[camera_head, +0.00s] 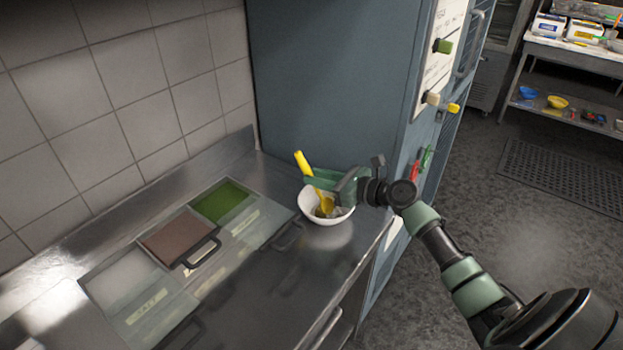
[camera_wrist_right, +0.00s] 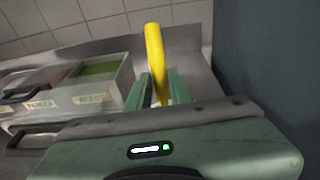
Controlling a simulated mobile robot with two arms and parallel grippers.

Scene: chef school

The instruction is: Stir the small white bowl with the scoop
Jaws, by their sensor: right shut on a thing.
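The small white bowl (camera_head: 312,209) stands on the steel counter near its right end, with some dark contents in it. The yellow scoop (camera_head: 302,162) leans in the bowl, its handle up and tilted to the left, its lower end inside the bowl. My right gripper (camera_head: 316,182) is above the bowl and shut on the scoop. In the right wrist view the scoop's yellow handle (camera_wrist_right: 155,50) rises between the green fingers (camera_wrist_right: 158,92); the bowl is mostly hidden there behind the gripper. My left gripper is not in view.
Left of the bowl, a set of lidded bins (camera_head: 146,275) with green, brown and white contents is sunk in the counter (camera_head: 270,310). A tall blue-grey cabinet (camera_head: 325,90) stands close behind the bowl. A tiled wall (camera_head: 120,75) runs along the left.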

